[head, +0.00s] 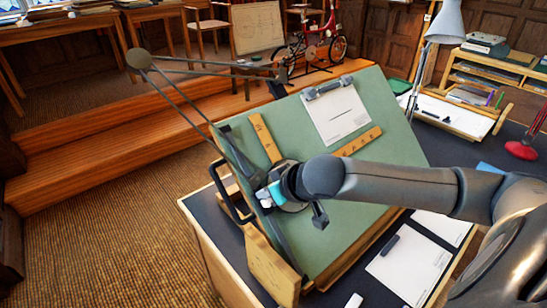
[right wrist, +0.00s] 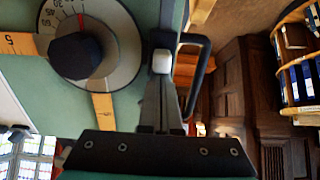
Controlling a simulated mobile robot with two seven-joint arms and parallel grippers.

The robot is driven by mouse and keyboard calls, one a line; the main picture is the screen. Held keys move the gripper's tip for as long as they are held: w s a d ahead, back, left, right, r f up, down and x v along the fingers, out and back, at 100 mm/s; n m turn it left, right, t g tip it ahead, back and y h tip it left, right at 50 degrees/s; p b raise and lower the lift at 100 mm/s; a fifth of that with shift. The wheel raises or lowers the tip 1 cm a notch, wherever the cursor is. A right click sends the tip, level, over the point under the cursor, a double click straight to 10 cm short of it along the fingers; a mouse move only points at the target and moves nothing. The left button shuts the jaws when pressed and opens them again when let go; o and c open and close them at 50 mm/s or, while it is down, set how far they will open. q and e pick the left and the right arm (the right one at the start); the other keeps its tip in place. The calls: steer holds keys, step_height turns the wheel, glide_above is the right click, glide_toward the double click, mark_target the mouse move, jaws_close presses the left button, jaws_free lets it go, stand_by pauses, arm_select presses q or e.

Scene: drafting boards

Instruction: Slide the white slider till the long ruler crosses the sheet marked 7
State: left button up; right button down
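The green drafting board (head: 375,100) carries a clipped white sheet (head: 337,114) near its top; its mark is too small to read. Two wooden rulers, one (head: 265,138) at the left and one (head: 358,141) at the right, extend at an angle from a dial head, partly hidden by my arm. The dial (right wrist: 120,70), with black knob and red pointer, shows in the right wrist view. The white slider (right wrist: 162,61) sits at the board's edge between my right fingertips, and my right gripper (head: 264,194) appears shut on it. My left gripper is out of view.
A black loop handle (head: 224,190) stands beside the slider. The counterweight arm (head: 139,59) reaches out left over the floor. More white sheets (head: 410,268) lie on the dark desk below. A lamp (head: 446,22) stands at the right.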

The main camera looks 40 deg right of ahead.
mark_target(270, 213)
steer(key=shift+s+f, duration=0.1)
steer(key=shift+f, duration=0.1)
steer(key=shift+s+d+f, duration=0.15)
steer(key=shift+s+f, duration=2.25)
steer(key=shift+s, duration=0.05)
steer(key=shift+s+d+f+p, duration=0.2)
steer(key=shift+s+f+p, duration=0.5)
steer(key=shift+s+f, duration=1.6)
steer(key=shift+s+f+p, duration=0.35)
steer(key=shift+s+f, duration=0.3)
steer(key=shift+w+r, duration=0.1)
